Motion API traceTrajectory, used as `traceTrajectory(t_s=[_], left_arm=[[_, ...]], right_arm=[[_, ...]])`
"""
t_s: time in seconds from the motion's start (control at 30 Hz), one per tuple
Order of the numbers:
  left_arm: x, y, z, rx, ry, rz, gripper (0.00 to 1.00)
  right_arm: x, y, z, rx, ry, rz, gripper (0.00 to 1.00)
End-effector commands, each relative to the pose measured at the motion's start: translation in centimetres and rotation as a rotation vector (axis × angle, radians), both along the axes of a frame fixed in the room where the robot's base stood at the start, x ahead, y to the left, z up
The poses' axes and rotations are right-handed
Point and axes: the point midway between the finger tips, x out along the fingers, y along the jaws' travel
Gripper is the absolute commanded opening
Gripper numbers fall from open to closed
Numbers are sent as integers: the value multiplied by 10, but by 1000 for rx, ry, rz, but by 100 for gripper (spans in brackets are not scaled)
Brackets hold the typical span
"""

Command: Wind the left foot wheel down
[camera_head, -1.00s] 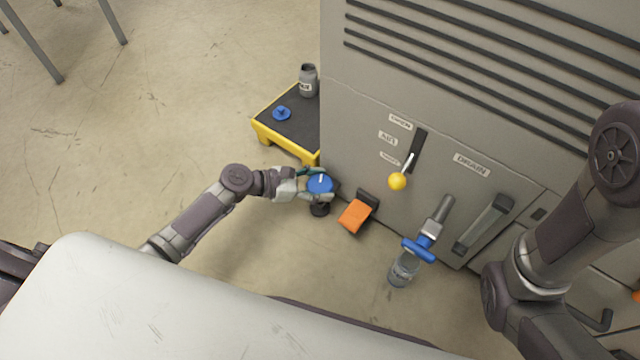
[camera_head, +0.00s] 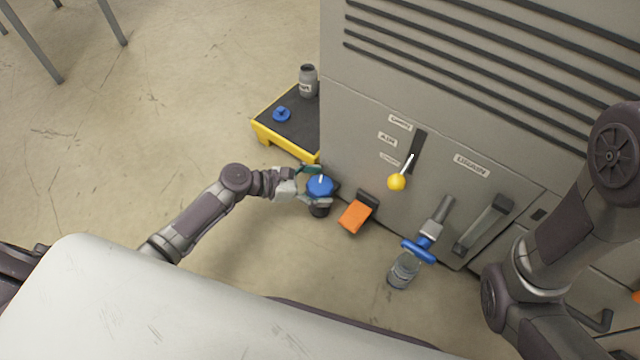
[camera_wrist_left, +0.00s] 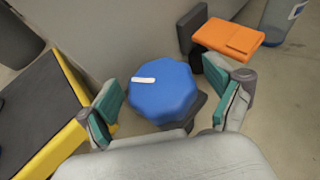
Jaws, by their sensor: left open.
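The left foot wheel (camera_head: 320,186) is a blue knob with a white mark on top, on a dark foot at the machine's lower left corner. My left gripper (camera_head: 316,187) is open, with its fingers on either side of the wheel. In the left wrist view the blue wheel (camera_wrist_left: 166,92) sits between the spread teal-padded fingers (camera_wrist_left: 172,105). The white mark lies nearly level in that view. My right arm (camera_head: 560,240) shows at the right, but its gripper is out of view.
An orange pedal (camera_head: 355,216) stands just right of the wheel. A yellow-edged black step (camera_head: 287,142) is behind it, holding a jar (camera_head: 308,81) and a small blue knob (camera_head: 281,114). A bottle (camera_head: 403,270) stands under the blue-handled drain valve (camera_head: 418,250).

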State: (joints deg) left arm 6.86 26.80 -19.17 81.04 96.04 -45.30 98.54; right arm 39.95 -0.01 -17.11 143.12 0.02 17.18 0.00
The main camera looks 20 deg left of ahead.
Motion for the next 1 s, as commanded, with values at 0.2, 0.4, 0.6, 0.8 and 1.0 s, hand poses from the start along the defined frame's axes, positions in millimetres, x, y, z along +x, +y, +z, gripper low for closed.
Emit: traceTrajectory(t_s=[0.2, 0.4, 0.6, 0.8, 1.0], left_arm=[[-13, 22, 9, 4, 1, 1, 92], [-35, 56, 25, 3, 3, 0, 92], [-52, 83, 38, 2, 3, -1, 92], [-58, 93, 45, 1, 1, -1, 92], [-58, 94, 45, 1, 1, -1, 92]], right_arm=[[-1, 0, 0, 0, -2, 0, 40], [-1, 0, 0, 0, -4, 1, 40], [-2, 0, 0, 0, -4, 1, 40], [-2, 0, 0, -1, -5, 1, 40], [-2, 0, 0, -1, -5, 0, 40]])
